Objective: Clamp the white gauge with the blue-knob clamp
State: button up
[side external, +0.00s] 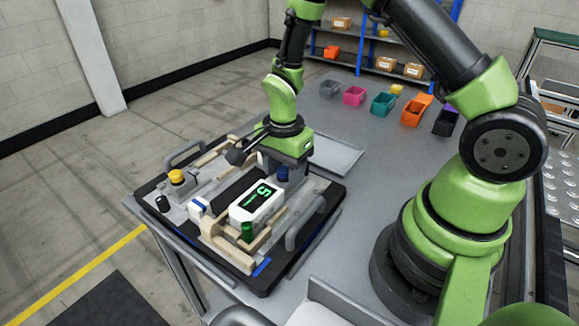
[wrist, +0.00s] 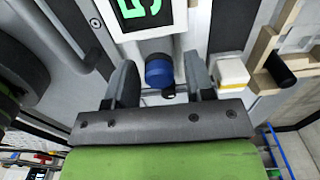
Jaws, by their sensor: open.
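The white gauge (side external: 257,203) lies in the fixture on the pallet, its dark display with a green figure facing up. It also shows at the top of the wrist view (wrist: 148,18). The blue knob of the clamp (wrist: 158,72) stands just beyond the gauge's end, and part of it shows under my gripper in the side view (side external: 283,173). My gripper (wrist: 160,64) is open, with one finger on each side of the blue knob. I cannot tell whether the fingers touch it. The lower part of the clamp is mostly hidden.
The dark pallet (side external: 262,279) carries wooden strips, a yellow knob (side external: 176,176), a green cylinder (side external: 247,231) and a white block with blue (side external: 198,207). Grey handles (side external: 305,222) rise at its edges. Coloured bins (side external: 383,103) stand farther back.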

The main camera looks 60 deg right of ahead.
jog(key=shift+r, duration=3.6)
